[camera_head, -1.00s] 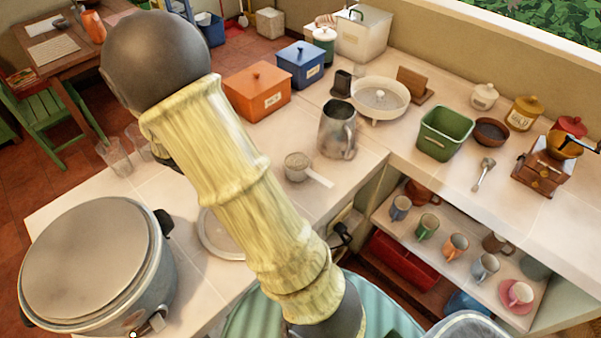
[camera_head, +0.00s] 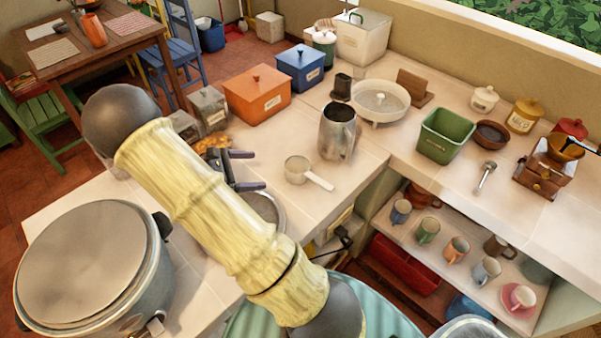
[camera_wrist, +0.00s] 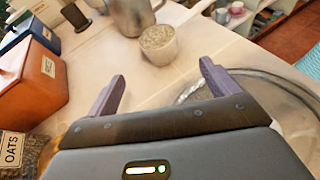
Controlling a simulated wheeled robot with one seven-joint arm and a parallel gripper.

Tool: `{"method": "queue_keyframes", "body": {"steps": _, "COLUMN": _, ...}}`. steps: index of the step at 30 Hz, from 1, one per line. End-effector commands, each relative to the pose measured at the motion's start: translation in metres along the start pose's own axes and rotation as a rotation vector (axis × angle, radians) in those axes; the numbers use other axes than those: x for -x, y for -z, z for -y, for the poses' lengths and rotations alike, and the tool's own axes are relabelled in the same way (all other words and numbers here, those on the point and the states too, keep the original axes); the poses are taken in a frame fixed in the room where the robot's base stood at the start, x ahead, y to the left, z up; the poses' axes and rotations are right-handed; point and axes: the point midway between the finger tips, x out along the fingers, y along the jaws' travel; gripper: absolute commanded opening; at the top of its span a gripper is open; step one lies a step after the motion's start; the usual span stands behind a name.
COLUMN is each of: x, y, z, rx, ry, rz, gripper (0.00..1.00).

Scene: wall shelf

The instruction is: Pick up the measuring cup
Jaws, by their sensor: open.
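The measuring cup (camera_head: 298,169) is a small pale cup with a flat white handle. It stands upright on the counter in front of the metal pitcher (camera_head: 337,131), with its handle pointing to the lower right in the head view. In the wrist view the cup (camera_wrist: 158,45) is ahead of the fingers, near the pitcher (camera_wrist: 129,14). My gripper (camera_head: 258,171) is open and empty, with its purple fingers to the left of the cup and apart from it. The two fingers also show in the wrist view (camera_wrist: 162,85), spread wide. The cup's handle is hard to make out there.
An orange box (camera_head: 257,93), a blue box (camera_head: 301,66) and a grey canister (camera_head: 208,109) stand behind. A white strainer bowl (camera_head: 367,99) is beyond the pitcher. A large pot (camera_head: 85,262) is at the lower left. A round plate (camera_head: 277,211) lies below my gripper. Counter around the cup is clear.

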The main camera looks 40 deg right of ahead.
Motion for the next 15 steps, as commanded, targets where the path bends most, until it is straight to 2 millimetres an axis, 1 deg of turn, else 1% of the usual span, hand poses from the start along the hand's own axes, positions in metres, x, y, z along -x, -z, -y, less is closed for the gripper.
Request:
{"method": "queue_keyframes", "body": {"steps": 3, "x": -0.022, "y": -0.002, "z": 0.001, "rx": 0.001, "ry": 0.004, "rz": 0.001, "gripper": 0.87}}
{"method": "queue_keyframes", "body": {"steps": 15, "x": -0.09, "y": -0.001, "z": 0.0, "rx": 0.001, "ry": 0.003, "rz": 0.001, "gripper": 0.87}}
